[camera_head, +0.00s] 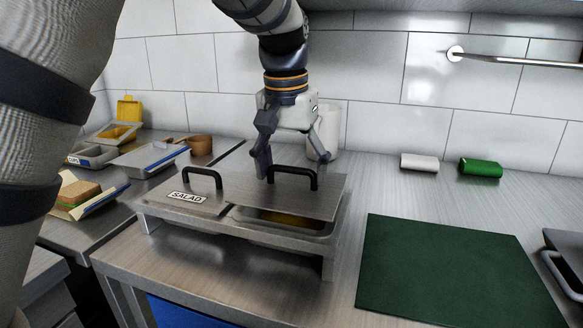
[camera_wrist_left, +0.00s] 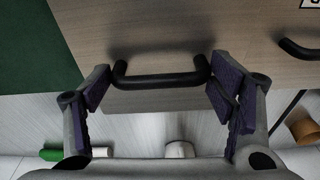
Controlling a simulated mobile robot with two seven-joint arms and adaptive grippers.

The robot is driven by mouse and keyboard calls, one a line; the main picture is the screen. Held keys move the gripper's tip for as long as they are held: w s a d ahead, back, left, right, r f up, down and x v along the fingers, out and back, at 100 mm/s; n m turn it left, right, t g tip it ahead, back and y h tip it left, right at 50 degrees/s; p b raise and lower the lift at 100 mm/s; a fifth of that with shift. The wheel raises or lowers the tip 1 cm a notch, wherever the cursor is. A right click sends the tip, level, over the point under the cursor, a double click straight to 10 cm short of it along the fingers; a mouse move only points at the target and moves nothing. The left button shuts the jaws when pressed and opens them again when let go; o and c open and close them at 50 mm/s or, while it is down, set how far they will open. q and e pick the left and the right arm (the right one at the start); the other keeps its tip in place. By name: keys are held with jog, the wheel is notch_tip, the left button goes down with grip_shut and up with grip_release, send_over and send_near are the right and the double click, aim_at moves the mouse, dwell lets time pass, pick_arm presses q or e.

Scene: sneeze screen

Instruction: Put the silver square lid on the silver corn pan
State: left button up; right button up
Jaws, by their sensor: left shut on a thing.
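The silver square lid (camera_head: 312,201), with a black bar handle (camera_head: 292,170), lies over the right-hand part of the metal pan holder. It is offset toward the back, so the front of the silver corn pan (camera_head: 318,230) shows with yellow corn (camera_head: 287,219) inside. Whether the lid touches the pan rim cannot be told. My left gripper (camera_head: 291,170) comes down from above, shut on the handle. In the left wrist view, its purple-padded fingers (camera_wrist_left: 160,84) sit at the two ends of the handle (camera_wrist_left: 160,80). My right gripper is not in view.
A SALAD-labelled lid (camera_head: 186,197) with its own handle sits just left. A green mat (camera_head: 450,265) lies right. A white roll (camera_head: 419,162) and a green roll (camera_head: 481,167) lie behind. A white container (camera_head: 330,128) stands close behind the gripper. Food boxes crowd the left counter.

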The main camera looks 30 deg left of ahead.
aim_at(291, 169)
pick_arm(q)
jog(key=shift+f, duration=1.25)
dwell(3.6)
jog(key=o, duration=1.5)
jog(key=shift+s+d+r, duration=0.1)
jog(key=shift+s+r, duration=0.1)
jog(key=shift+r, duration=0.95)
jog(key=shift+s+a+r, duration=0.1)
jog(key=shift+s+r, duration=0.05)
jog(key=shift+r, duration=0.95)
jog(key=shift+s+d+r, duration=0.1)
jog(key=shift+s+r, duration=0.1)
jog(key=shift+r, duration=0.95)
